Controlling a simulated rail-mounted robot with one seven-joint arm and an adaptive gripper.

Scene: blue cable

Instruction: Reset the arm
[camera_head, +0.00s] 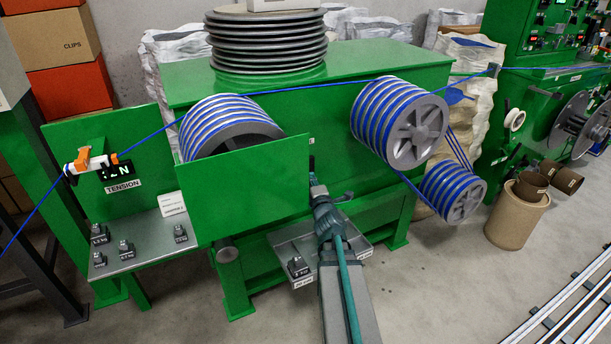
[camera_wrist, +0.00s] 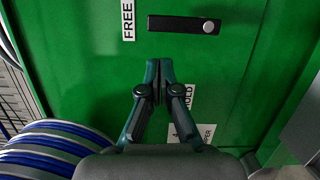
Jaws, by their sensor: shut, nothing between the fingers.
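My gripper (camera_head: 312,170) is at the front of the green machine (camera_head: 285,222), beside the right edge of its front panel. In the wrist view the two fingers of my gripper (camera_wrist: 158,66) are together, with nothing between them. They are in front of a green surface (camera_wrist: 85,60). A black slotted plate (camera_wrist: 183,24) with a pale round knob (camera_wrist: 208,27) is just beyond the fingertips, apart from them in the picture. A "FREE" label (camera_wrist: 128,20) is to its left. A "HOLD" label (camera_wrist: 188,97) is partly hidden by the right finger.
Blue cable (camera_head: 300,87) runs over grooved wheels (camera_head: 400,122) on the machine. A tray (camera_head: 347,250) with a weight (camera_head: 298,267) sits beside my arm. More weights stand on the left shelf (camera_head: 140,248). A brown bin (camera_head: 517,218) and open floor are to the right.

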